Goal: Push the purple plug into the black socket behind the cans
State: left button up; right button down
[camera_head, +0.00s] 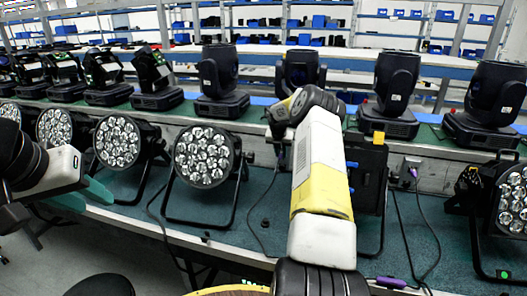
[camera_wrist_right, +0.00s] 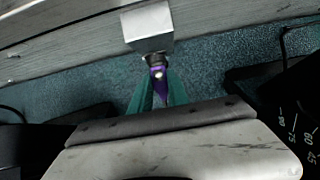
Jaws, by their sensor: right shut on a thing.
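In the right wrist view, my right gripper (camera_wrist_right: 159,92) has its teal fingers shut on the purple plug (camera_wrist_right: 159,84). The plug's tip points at the black socket (camera_wrist_right: 155,59) under a pale grey box (camera_wrist_right: 148,27). Plug and socket meet or nearly meet; I cannot tell how deep the plug sits. In the head view my right arm reaches over the bench between the cans, and its gripper and the held plug are hidden behind it. My left gripper (camera_head: 84,196) is at the left, its teal fingers apart and empty, in front of the bench.
Several par cans, including one (camera_head: 207,156) left of my right arm, stand on the teal bench (camera_head: 245,238). Moving-head lights (camera_head: 221,80) line the shelf behind. At the right, another purple plug (camera_head: 412,172) is at a grey box; a purple connector (camera_head: 393,282) lies near the front edge.

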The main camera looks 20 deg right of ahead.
jog(key=shift+w+d, duration=0.3)
jog(key=shift+w, duration=0.1)
dwell(0.3)
jog(key=c, duration=1.2)
grip_release()
